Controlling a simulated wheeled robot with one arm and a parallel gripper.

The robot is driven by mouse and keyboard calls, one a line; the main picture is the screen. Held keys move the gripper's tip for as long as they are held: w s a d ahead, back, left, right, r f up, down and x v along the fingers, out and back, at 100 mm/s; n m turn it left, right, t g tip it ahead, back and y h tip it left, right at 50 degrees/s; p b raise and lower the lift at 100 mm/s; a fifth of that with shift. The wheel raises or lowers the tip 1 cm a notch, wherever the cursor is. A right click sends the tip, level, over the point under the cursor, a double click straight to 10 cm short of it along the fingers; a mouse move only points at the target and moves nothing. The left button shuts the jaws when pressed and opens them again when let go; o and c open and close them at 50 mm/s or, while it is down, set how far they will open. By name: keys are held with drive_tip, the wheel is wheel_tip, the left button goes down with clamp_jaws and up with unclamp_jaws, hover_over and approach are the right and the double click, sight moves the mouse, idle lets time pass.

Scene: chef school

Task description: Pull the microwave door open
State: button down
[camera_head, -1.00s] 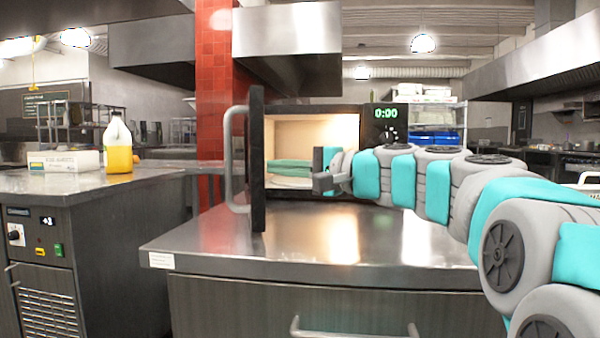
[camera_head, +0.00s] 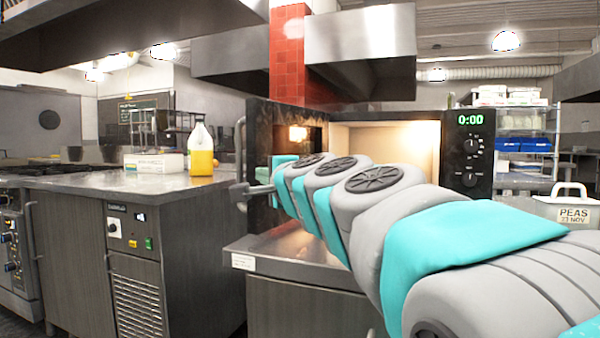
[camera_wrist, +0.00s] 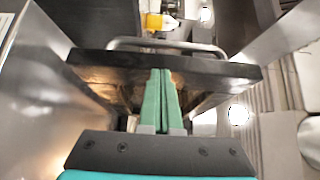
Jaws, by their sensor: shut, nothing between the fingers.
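The microwave (camera_head: 480,150) stands on a steel counter, its lit cavity (camera_head: 385,145) facing me. Its dark door (camera_head: 262,125) is swung well open to the left, with the inner face visible and the grey bar handle (camera_head: 239,150) at its far edge. My arm reaches across the front of the cavity to the door. In the wrist view my gripper (camera_wrist: 161,74) has its green fingers together and empty, against or just in front of the door's inner face (camera_wrist: 105,75); contact is unclear. The handle (camera_wrist: 165,45) lies beyond the door there. My arm hides the lower door in the head view.
The steel counter (camera_head: 265,258) lies below the microwave. On the left, another counter (camera_head: 100,183) holds a yellow bottle (camera_head: 201,152) and a white box (camera_head: 150,163). A tub labelled peas (camera_head: 568,208) stands at the right. A gap of floor separates the counters.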

drive_tip(key=w+a+p, duration=0.2)
drive_tip(key=w+a, duration=0.1)
drive_tip(key=a, duration=0.4)
drive_tip(key=shift+w+a, duration=0.2)
drive_tip(key=shift+a, duration=0.15)
drive_tip(key=shift+d, duration=0.1)
drive_tip(key=s+a+b+v, duration=0.1)
drive_tip(key=a+v, duration=0.1)
drive_tip(key=v, duration=1)
drive_tip(key=s+d+f+n+g+h, duration=0.1)
drive_tip(key=s+d+f+n+g, duration=0.25)
drive_tip(key=f, duration=0.65)
drive_tip(key=s+d+f+n+g+h, duration=0.25)
drive_tip(key=s+d+f, duration=0.2)
drive_tip(key=f, duration=0.45)
drive_tip(key=s+d+f+n+g+h, duration=0.1)
drive_tip(key=s+d+f+n+g, duration=0.3)
drive_tip(key=f, duration=0.6)
drive_tip(key=s+d+f+n+g+h, duration=0.1)
drive_tip(key=s+d+f+g+h, duration=0.1)
drive_tip(key=s+d+f, duration=0.5)
drive_tip(key=s+d+f+n+g+h+p, duration=0.1)
drive_tip(key=s+d+f+g, duration=0.4)
drive_tip(key=s+d, duration=0.5)
drive_tip(key=s+f+h, duration=0.1)
drive_tip(key=s+f, duration=0.1)
drive_tip(key=s, duration=0.2)
drive_tip(key=shift+s+f+g, duration=0.2)
drive_tip(key=shift+s+g, duration=0.05)
drive_tip(key=shift+g, duration=0.05)
